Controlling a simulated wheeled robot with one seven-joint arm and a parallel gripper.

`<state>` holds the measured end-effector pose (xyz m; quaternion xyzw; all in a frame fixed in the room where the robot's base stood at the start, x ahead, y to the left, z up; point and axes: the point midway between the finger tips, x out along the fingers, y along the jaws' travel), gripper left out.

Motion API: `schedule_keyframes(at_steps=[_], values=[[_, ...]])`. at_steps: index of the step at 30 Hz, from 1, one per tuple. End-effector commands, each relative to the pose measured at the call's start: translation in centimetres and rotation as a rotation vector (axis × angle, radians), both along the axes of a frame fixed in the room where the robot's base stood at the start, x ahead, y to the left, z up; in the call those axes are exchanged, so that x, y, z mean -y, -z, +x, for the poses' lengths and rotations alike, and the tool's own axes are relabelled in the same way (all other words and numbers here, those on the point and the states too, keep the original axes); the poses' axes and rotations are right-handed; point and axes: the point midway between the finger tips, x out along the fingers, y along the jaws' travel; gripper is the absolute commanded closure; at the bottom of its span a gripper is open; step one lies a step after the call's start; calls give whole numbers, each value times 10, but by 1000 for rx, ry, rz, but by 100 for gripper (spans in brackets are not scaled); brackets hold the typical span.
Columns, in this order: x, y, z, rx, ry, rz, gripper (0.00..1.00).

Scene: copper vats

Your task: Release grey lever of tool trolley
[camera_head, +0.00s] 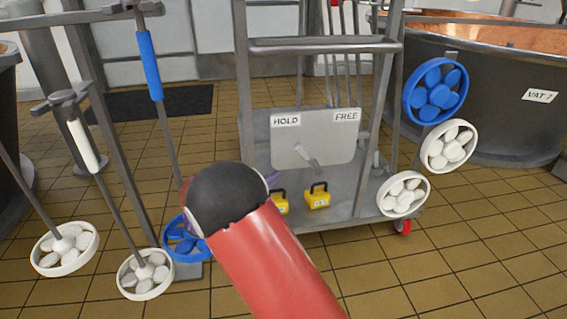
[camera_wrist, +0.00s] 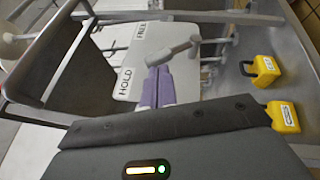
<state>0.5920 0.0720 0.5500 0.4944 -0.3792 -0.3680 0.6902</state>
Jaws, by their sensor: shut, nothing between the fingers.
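The tool trolley (camera_head: 246,120) is a grey metal frame on wheels. Its upright plate (camera_head: 340,140) reads HOLD on the left and FREE on the right; the plate also shows in the wrist view (camera_wrist: 130,62). The grey lever (camera_head: 309,158) is mounted low on the plate and leans up-left, toward the HOLD side. In the wrist view the lever (camera_wrist: 174,52) lies just beyond the tips of my purple-fingered gripper (camera_wrist: 158,70). The fingers are shut and empty; I cannot tell whether they touch the lever. In the head view my arm hides most of the gripper (camera_head: 272,178).
Two yellow padlocks (camera_head: 318,196) (camera_wrist: 284,116) sit on the trolley's base shelf, close to my gripper. Tools with round blue (camera_head: 435,91) and white (camera_head: 403,194) heads stand on both sides. A vat (camera_head: 480,110) is at right. Tiled floor is clear at lower right.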

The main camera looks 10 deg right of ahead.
Motion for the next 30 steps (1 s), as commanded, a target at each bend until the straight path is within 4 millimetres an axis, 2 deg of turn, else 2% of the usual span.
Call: schedule_keyframes(at_steps=[1,3,6,10,23,30], values=[[-15,12,7,16,-42,-47,100],[-31,20,13,42,-89,-94,100],[-48,28,19,68,-139,-137,100],[-57,31,22,83,-166,-160,100],[-53,29,24,84,-166,-161,100],[-23,16,45,86,-162,-160,100]])
